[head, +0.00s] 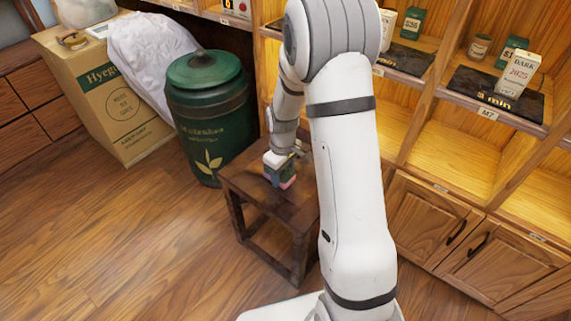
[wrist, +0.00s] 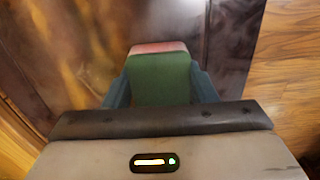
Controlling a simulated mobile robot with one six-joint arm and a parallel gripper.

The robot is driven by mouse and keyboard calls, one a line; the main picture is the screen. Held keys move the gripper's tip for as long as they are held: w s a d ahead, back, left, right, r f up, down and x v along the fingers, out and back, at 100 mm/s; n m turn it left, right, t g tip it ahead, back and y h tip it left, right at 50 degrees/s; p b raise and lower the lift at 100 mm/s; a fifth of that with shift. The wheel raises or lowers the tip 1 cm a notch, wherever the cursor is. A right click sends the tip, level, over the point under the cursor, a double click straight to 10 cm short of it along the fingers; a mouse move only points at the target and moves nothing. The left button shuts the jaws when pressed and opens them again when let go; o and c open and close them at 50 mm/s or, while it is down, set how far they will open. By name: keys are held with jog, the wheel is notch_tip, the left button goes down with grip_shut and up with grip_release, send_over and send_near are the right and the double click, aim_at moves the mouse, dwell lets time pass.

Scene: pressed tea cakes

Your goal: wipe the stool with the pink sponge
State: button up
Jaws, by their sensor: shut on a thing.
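The stool (head: 268,225) is a low dark brown wooden stool standing on the floor in the middle of the head view. Its dark top (wrist: 150,22) fills the upper part of the wrist view, with paler, cloudy patches at the left. My gripper (head: 282,180) is over the stool top and is shut on the sponge. The sponge (wrist: 160,75) shows a green body with a pink end between the fingers; its pink part (head: 288,184) is low, at the stool top. I cannot tell for certain whether it touches the surface. My arm hides part of the stool's right side.
A dark green canister (head: 208,115) stands just behind and left of the stool. A cardboard box (head: 105,100) with a white cloth sack (head: 150,55) is farther left. Wooden shelves (head: 450,150) with packages and cupboard doors are at the right. The floor at left front is clear.

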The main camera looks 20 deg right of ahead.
jog(key=shift+s+a, duration=0.5)
jog(key=shift+a, duration=0.2)
jog(key=shift+s+a+r+p, duration=0.15)
jog(key=shift+r+p, duration=0.15)
jog(key=shift+p, duration=0.15)
jog(key=shift+r+p, duration=2.5)
jog(key=shift+r, duration=1.3)
